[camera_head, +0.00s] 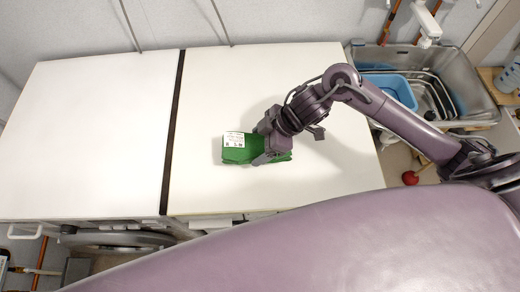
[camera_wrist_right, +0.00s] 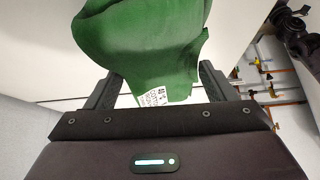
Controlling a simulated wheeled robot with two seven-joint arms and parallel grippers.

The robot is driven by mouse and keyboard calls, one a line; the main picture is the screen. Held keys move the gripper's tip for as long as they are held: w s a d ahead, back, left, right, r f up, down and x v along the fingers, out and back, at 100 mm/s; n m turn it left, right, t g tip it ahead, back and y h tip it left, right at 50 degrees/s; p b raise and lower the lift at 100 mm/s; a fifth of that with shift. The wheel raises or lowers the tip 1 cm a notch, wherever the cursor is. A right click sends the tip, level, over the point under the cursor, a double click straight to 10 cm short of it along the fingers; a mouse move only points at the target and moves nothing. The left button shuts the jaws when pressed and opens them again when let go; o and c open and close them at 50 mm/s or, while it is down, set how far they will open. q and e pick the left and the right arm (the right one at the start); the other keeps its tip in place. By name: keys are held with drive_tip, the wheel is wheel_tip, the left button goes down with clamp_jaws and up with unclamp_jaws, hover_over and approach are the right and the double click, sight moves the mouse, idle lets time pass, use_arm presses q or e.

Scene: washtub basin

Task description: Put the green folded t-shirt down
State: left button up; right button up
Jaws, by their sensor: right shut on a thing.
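The green folded t-shirt (camera_head: 236,156) with a white printed label shows at the middle of the right white top in the head view. My right gripper (camera_head: 268,152) is over its right part and shut on it. In the right wrist view the t-shirt (camera_wrist_right: 150,45) fills the top middle, between the two dark fingers of the gripper (camera_wrist_right: 158,95). I cannot tell whether the shirt touches the white top or is held just above it. My left gripper is not in view.
Two white tops, the left one (camera_head: 90,130) and the right one (camera_head: 215,90), lie side by side with a dark gap between. Both have wide free room. A metal sink (camera_head: 465,85) with a blue basin (camera_head: 398,88) stands at the right. A red round object (camera_head: 410,178) is below it.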

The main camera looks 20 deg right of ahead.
sight(260, 152)
drive_tip(key=shift+f, duration=2.5)
drive_tip(key=o, duration=1.1)
drive_tip(key=shift+f, duration=0.1)
drive_tip(key=shift+c, duration=0.2)
drive_tip(key=shift+r, duration=0.25)
drive_tip(key=v, duration=1.1)
drive_tip(key=shift+s+d+r+b, duration=0.1)
drive_tip(key=shift+d+r+b, duration=0.1)
drive_tip(key=shift+r+b, duration=0.2)
drive_tip(key=shift+f, duration=0.1)
